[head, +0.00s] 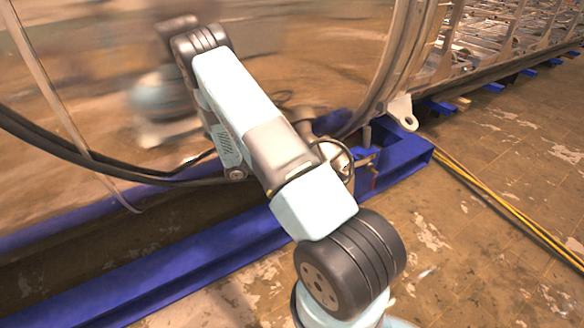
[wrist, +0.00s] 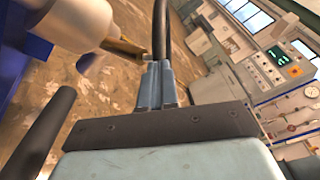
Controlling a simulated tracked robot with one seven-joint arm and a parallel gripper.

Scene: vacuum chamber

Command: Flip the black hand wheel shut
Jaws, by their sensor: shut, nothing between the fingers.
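My gripper (wrist: 158,72) shows in the wrist view with its two grey-blue fingers together and nothing between them. A black bar (wrist: 163,28) rises just beyond the fingertips, and a thicker black bar (wrist: 46,135) slants at lower left. These look like parts of the black hand wheel, but its whole outline does not show. I cannot tell whether the fingertips touch the nearer bar. In the head view my arm crosses the middle and hides my gripper. A metal fitting (head: 339,157) shows partly behind the arm; I cannot make out the wheel there.
A large shiny round chamber surface (head: 95,75) fills the head view's left, with a blurred reflection in it. Blue floor beams (head: 190,255) run below it. Yellow cables (head: 500,210) lie on open floor at right. A control console (wrist: 280,70) stands right in the wrist view.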

